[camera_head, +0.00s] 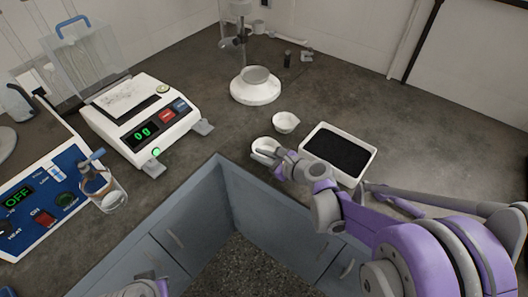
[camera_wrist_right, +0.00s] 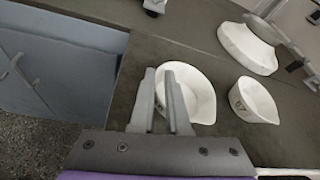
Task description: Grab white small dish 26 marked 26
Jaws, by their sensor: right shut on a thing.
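A small white dish (camera_head: 265,146) stands on the dark counter near its front edge. It also shows in the right wrist view (camera_wrist_right: 200,95), with no readable number on the side facing me. My right gripper (camera_head: 277,160) is shut on the near rim of this dish; in the right wrist view its fingers (camera_wrist_right: 163,76) cover the rim's left part. A second small white dish (camera_head: 286,122) stands just behind, apart from the gripper; it bears a dark number, too small to read surely, in the wrist view (camera_wrist_right: 254,100).
A white tray with dark contents (camera_head: 366,165) lies right of the dishes. A white round-based stand (camera_head: 256,92) is behind them. A balance (camera_head: 144,118) and a blue heater panel (camera_head: 45,190) with a beaker (camera_head: 112,198) are left. The counter's far right is clear.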

